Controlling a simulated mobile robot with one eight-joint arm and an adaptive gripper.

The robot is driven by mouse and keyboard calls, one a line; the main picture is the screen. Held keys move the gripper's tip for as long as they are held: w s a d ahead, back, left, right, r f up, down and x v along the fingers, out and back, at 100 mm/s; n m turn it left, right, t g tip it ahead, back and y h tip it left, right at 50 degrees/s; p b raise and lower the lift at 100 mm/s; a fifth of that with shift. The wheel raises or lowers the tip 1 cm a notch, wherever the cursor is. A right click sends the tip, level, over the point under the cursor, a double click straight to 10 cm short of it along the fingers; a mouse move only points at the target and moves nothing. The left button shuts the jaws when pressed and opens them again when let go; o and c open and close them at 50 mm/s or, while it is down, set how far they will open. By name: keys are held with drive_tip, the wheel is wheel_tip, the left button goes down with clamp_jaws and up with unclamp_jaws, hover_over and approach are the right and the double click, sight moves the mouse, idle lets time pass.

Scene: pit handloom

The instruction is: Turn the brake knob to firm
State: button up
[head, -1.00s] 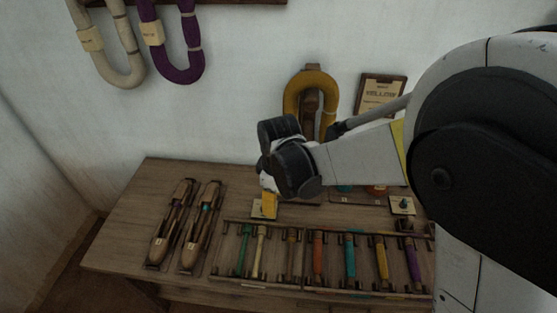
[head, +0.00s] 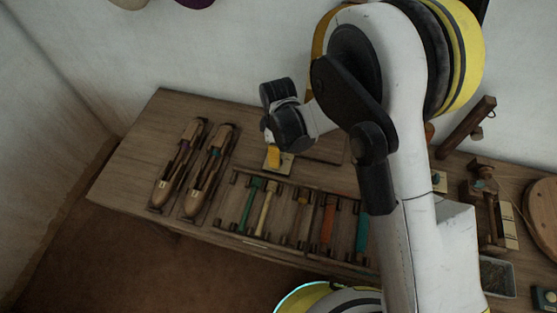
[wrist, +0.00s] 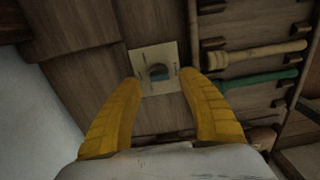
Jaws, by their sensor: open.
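A small dark knob (wrist: 158,72) sits in the middle of a square pale plate (wrist: 170,54) on the wooden bench. The plate has small marks around the knob, too small to read. In the head view the plate (head: 286,166) shows beside my gripper (head: 273,158), which hides the knob there. My gripper, with yellow fingers, also shows in the wrist view (wrist: 160,82). It is open, pointing down, with the fingertips on either side of the knob in the picture. I see no grip on it, and the height gap cannot be told.
Several coloured-handled tools lie in a wooden rack (head: 233,233) just in front of the plate. Two wooden shuttles (head: 207,172) lie to the left. A wooden clamp-like device (head: 484,190) and a grey tray (head: 497,276) are at the right. The wall stands close behind the bench.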

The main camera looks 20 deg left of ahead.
drive_tip(key=shift+f+b, duration=0.4)
drive_tip(key=shift+f, duration=1.05)
clamp_jaws()
drive_tip(key=shift+m, duration=0.4)
drive_tip(key=m, duration=0.4)
drive_tip(key=shift+m, duration=0.4)
drive_tip(key=m, duration=0.6)
drive_tip(key=shift+m, duration=0.3)
